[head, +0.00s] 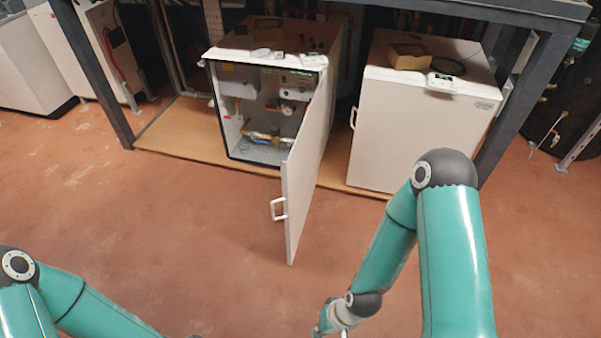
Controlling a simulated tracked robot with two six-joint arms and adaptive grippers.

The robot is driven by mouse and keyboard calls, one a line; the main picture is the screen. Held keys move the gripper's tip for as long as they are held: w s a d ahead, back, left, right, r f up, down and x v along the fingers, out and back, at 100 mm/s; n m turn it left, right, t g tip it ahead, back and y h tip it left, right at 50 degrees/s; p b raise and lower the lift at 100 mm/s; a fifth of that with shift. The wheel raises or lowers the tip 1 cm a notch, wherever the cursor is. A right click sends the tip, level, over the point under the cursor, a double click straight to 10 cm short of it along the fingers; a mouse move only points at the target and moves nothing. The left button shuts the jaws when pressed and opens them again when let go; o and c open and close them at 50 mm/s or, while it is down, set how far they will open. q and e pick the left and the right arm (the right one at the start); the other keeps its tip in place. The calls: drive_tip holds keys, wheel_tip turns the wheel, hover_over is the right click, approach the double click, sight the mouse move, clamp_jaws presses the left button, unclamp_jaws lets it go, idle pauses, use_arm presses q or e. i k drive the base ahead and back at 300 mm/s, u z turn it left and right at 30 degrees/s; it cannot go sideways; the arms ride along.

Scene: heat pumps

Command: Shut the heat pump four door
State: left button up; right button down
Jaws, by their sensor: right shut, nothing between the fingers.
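The heat pump with the open door (305,190) is a white cabinet (222,105) under the dark frame, left of centre. Its door is hinged on the cabinet's right side and swung wide out toward me, with a white handle (279,209) on its left-facing side. Pipes and gauges show inside. No number is readable on it. My right gripper (341,334) is at the bottom edge, mostly cut off, shut and empty, on the near side of the door and apart from it. My left arm enters at the lower left; its gripper is not clearly visible.
A second white cabinet (408,135) with its door closed stands to the right, with a box (408,55) on top. A dark metal frame (93,75) surrounds both, on a wooden board (165,132). The reddish floor (150,210) in front is clear.

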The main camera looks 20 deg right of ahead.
sight(299, 174)
drive_tip(key=z, duration=0.15)
drive_tip(key=i, duration=0.5)
drive_tip(key=z, duration=1.35)
drive_tip(key=i, duration=0.15)
drive_tip(key=u, duration=3.15)
drive_tip(key=k, duration=0.7)
drive_tip(key=z, duration=1.35)
drive_tip(key=k, duration=0.15)
drive_tip(key=z, duration=0.45)
drive_tip(key=i, duration=0.4)
drive_tip(key=u, duration=0.05)
